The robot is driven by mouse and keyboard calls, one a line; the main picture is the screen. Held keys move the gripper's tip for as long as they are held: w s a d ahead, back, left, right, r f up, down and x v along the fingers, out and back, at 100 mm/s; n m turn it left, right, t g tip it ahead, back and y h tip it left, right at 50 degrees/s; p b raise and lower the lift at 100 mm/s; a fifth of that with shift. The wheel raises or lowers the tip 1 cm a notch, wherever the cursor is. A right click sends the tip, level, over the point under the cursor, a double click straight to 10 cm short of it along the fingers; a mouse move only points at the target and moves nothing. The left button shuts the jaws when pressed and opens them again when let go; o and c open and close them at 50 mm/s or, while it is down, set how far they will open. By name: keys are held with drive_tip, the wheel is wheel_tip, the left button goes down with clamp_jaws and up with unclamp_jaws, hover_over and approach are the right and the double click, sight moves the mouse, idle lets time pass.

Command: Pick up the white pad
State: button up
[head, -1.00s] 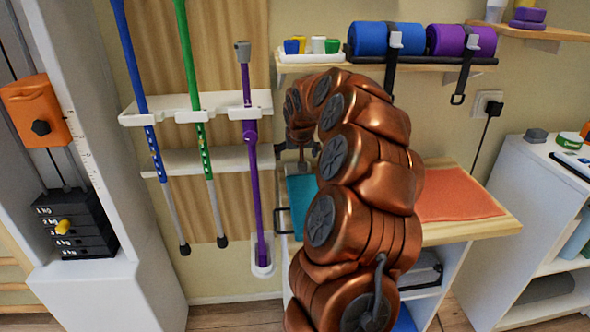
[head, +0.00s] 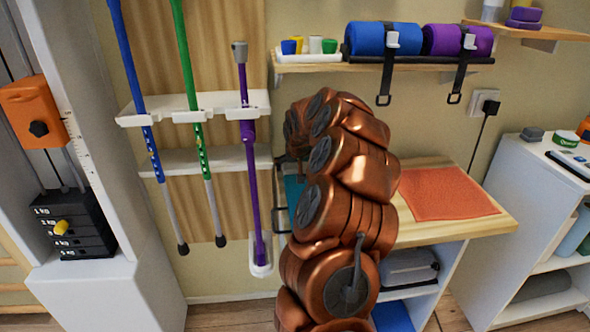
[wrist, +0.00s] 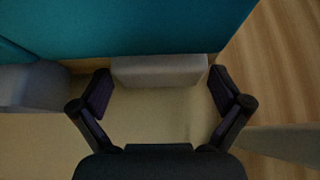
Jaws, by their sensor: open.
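In the wrist view, a pale grey-white block (wrist: 160,70), which looks like the white pad, lies at the edge of a teal surface (wrist: 130,28). My gripper (wrist: 163,90) is open, with one dark finger near each end of the block. The block sits between and slightly beyond the fingertips, and I cannot tell whether either finger touches it. In the head view my copper arm hides the gripper and the pad. Only a strip of the teal thing (head: 293,188) shows left of my arm there.
A coral cloth (head: 445,193) lies on the wooden worktop (head: 490,226) right of my arm. A wall shelf (head: 310,67) with cups and rolls hangs above. Blue, green and purple (head: 250,170) poles stand in a rack on the left. A white cabinet (head: 530,165) stands right.

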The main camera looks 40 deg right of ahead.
sight(295, 164)
drive_tip(key=c, duration=0.8)
drive_tip(key=shift+r, duration=1.85)
drive_tip(key=shift+s+a, duration=0.55)
drive_tip(key=shift+s+a+r+b, duration=0.1)
drive_tip(key=shift+s+a+b, duration=0.25)
drive_tip(key=shift+s, duration=0.2)
drive_tip(key=s+a, duration=0.6)
drive_tip(key=s+a+r+b, duration=0.1)
drive_tip(key=s+a, duration=0.2)
drive_tip(key=shift+s+a, duration=0.1)
drive_tip(key=shift+s, duration=0.1)
